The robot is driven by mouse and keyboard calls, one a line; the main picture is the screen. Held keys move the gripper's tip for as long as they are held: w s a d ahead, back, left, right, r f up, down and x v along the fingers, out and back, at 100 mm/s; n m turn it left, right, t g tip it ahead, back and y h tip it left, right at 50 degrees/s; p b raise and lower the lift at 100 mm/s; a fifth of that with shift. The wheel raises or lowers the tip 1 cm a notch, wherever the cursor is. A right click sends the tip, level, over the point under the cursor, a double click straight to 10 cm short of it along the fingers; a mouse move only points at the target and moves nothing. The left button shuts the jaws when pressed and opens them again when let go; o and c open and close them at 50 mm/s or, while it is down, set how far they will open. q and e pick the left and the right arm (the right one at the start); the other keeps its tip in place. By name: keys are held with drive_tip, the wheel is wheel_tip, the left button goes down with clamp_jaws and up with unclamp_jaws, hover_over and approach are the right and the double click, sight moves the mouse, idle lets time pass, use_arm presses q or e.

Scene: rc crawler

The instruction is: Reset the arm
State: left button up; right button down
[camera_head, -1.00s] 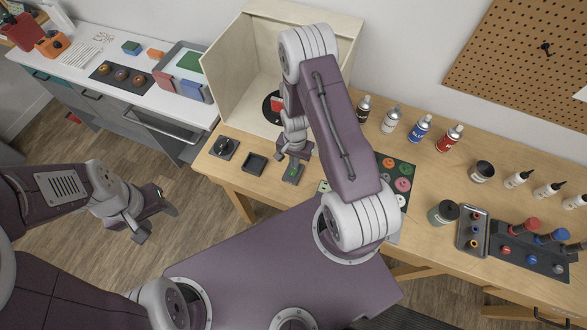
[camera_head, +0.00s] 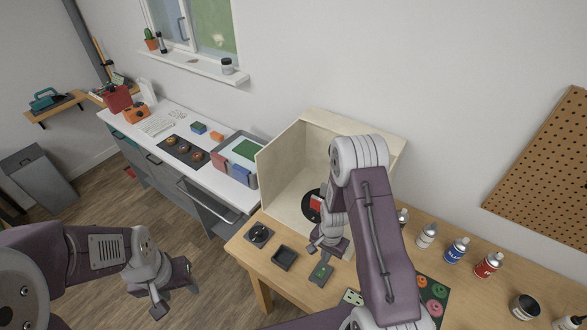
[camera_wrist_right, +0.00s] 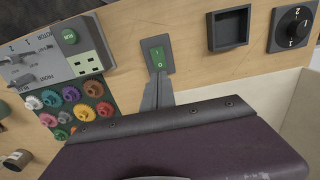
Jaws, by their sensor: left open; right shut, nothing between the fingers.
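My right gripper (camera_head: 322,250) is shut and empty, pointing down over the wooden workbench. In the right wrist view its fingers (camera_wrist_right: 158,92) reach toward the green rocker switch (camera_wrist_right: 158,54) on its grey plate. The same switch (camera_head: 322,271) shows just in front of the right gripper in the head view. I cannot tell if the fingertips touch the plate. My left gripper (camera_head: 175,292) is open and empty, out over the floor at the lower left, clear of both benches.
On the workbench are a black dial (camera_head: 259,234), a square black tray (camera_head: 285,257), coloured gears (camera_head: 432,291) and spray bottles (camera_head: 456,250). A wooden booth (camera_head: 283,165) holds a black disc with a red part. A white counter (camera_head: 166,127) stands at left.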

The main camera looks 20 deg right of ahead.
drive_tip(key=w+b, duration=0.1)
drive_tip(key=w+f+b, duration=0.1)
drive_tip(key=b, duration=0.1)
drive_tip(key=w+t+b, duration=0.1)
drive_tip(key=shift+a+f, duration=0.2)
drive_tip(key=shift+f, duration=0.1)
wheel_tip(320, 180, up, 3)
drive_tip(key=w+a+n+t+b, duration=0.2)
drive_tip(key=a+t+b, duration=0.1)
drive_tip(key=b, duration=0.8)
drive_tip(key=s+a+n+g+b, duration=0.1)
drive_tip(key=s+n+g+b, duration=0.1)
drive_tip(key=s+n, duration=0.5)
drive_tip(key=s+b, duration=0.1)
drive_tip(key=s, duration=0.5)
drive_tip(key=shift+s+a+r+n+g, duration=0.2)
drive_tip(key=shift+a+r+n+g, duration=0.05)
drive_tip(key=shift+r+n+g, duration=0.15)
